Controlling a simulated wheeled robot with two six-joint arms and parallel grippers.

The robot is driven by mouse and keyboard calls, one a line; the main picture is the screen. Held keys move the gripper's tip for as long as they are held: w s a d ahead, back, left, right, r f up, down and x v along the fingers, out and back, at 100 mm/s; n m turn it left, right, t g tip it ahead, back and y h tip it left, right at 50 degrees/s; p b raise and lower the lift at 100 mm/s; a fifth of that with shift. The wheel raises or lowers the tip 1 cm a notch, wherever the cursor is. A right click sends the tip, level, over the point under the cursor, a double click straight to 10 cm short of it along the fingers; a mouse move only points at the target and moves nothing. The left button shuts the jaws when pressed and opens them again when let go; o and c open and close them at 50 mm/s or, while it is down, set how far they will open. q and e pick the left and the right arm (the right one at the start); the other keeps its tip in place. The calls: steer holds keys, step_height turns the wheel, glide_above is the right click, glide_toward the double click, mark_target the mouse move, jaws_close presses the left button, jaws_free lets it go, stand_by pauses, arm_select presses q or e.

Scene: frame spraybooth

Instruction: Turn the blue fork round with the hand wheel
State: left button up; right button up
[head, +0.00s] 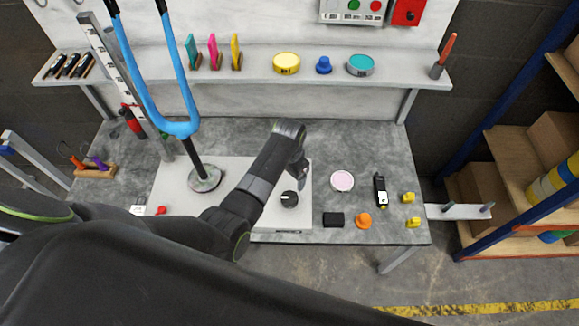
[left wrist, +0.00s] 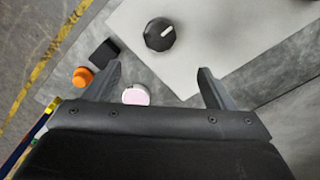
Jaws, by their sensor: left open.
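The blue fork (head: 184,128) stands upright at the left of the bench, its two prongs reaching up past the top of the head view. It sits on a dark post rising from a round metal base (head: 204,179) on a pale plate. The black round knob with a white line, apparently the hand wheel (head: 289,199), is on the same plate to the right. It also shows in the left wrist view (left wrist: 160,34). My left gripper (head: 301,178) is open and empty above the plate near the knob, with the knob beyond its fingertips. My right gripper is not in view.
Right of the plate lie a pink-topped tin (head: 342,181), a black block (head: 333,219), an orange knob (head: 364,220), a handheld device (head: 380,190) and yellow pieces (head: 409,197). A small red piece (head: 161,210) lies at the plate's left. A shelf (head: 400,70) with tins runs behind.

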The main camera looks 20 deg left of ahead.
arm_select(q)
steer(key=shift+r, duration=1.4)
